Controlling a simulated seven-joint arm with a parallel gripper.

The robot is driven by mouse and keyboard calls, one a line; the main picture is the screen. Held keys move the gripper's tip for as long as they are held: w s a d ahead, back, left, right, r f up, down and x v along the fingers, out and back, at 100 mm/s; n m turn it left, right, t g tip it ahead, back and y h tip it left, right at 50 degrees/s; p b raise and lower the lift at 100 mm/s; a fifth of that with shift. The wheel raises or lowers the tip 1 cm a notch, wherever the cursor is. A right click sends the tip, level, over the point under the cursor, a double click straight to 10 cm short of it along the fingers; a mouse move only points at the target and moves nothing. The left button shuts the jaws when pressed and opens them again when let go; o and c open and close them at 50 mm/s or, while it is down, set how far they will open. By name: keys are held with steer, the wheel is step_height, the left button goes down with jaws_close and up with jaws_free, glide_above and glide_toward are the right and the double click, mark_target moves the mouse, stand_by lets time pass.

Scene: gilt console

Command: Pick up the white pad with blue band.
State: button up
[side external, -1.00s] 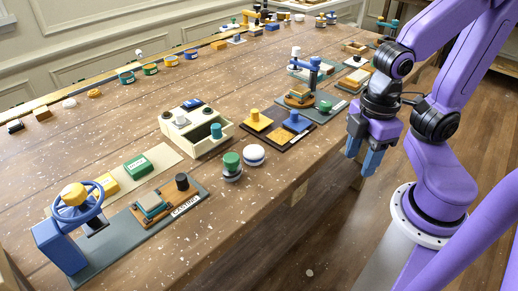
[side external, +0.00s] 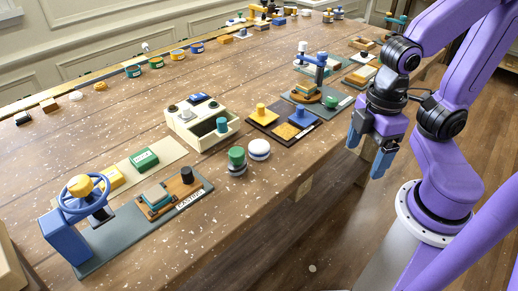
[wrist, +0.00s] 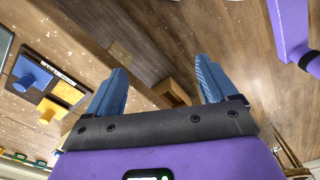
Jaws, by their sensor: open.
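The white pad with blue band (side external: 259,150) is a small round piece with a white top. It stands on the wooden table near its front edge, just right of a green-topped stamp (side external: 236,160). The two are close together, and I cannot tell whether they touch. My gripper (side external: 366,152) is open and empty, off to the right of the pad, beyond the table's front edge. In the wrist view its two blue fingers (wrist: 160,72) are spread with nothing between them. The pad cannot be made out in the wrist view.
Behind the pad are a cream box (side external: 203,122) and a dark tray (side external: 268,132) with yellow and blue knobs. A grey casting board (side external: 150,222) with a blue handwheel press lies at left. Bare table (side external: 225,210) lies in front of the pad.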

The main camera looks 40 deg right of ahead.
steer(key=w+a+r+m, duration=0.2)
steer(key=w+r+m, duration=0.1)
steer(key=w+m, duration=0.65)
steer(key=w+a+r+m, duration=0.25)
steer(key=w+m, duration=0.35)
steer(key=m, duration=0.6)
steer(key=w+a+r+m, duration=0.3)
steer(key=w+m, duration=0.5)
steer(key=m, duration=0.2)
glide_above(259, 145)
step_height(259, 145, down, 12)
steer(key=shift+a+f, duration=0.1)
steer(key=shift+f, duration=2.65)
steer(key=shift+c, duration=0.4)
steer(key=c, duration=1)
